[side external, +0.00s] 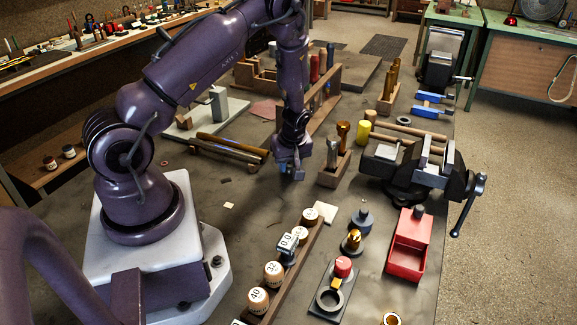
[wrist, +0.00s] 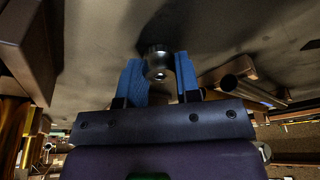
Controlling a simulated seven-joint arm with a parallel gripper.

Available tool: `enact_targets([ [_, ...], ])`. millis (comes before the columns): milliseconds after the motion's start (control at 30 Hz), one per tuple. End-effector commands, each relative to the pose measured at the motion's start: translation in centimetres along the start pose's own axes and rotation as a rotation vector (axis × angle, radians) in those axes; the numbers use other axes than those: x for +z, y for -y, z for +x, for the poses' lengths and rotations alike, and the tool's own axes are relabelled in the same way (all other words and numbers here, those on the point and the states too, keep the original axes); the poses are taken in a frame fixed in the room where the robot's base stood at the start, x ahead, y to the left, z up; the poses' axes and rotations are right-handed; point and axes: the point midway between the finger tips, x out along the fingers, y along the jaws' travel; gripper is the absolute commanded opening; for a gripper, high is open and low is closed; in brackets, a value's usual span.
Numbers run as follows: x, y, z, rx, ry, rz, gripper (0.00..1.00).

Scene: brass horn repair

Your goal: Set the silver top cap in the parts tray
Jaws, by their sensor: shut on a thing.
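My gripper (side external: 291,172) is low over the middle of the bench, left of a wooden block with upright metal parts. In the wrist view its blue fingers (wrist: 157,78) are closed on the silver top cap (wrist: 157,60), a small round metal piece with a hole in its end. The cap is too small to make out clearly in the side view. A red tray (side external: 406,262) with an open compartment lies on the right of the bench, well away from my gripper. A dark knob-like piece stands at its far end.
A wooden block (side external: 333,176) with upright metal parts stands close to my gripper's right. A black vise (side external: 420,170) stands behind the red tray. A rail of round labelled pieces (side external: 285,262) and small fixtures (side external: 330,300) lie nearer the camera. Bare bench lies below my gripper.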

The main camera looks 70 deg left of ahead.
Motion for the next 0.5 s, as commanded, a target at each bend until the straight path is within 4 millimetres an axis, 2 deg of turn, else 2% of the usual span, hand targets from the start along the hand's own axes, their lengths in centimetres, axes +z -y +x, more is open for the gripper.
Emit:
enact_targets([
  [267, -0.2, 0.0, -0.6, 0.001, -0.001, 0.0, 0.04],
  [367, -0.4, -0.1, -1.5, 0.004, -0.002, -0.001, 0.04],
  [467, -0.9, -0.1, -3.2, 0.005, -0.001, -0.002, 0.04],
  [500, -0.7, 0.5, -4.0, 0.003, -0.001, -0.001, 0.04],
])
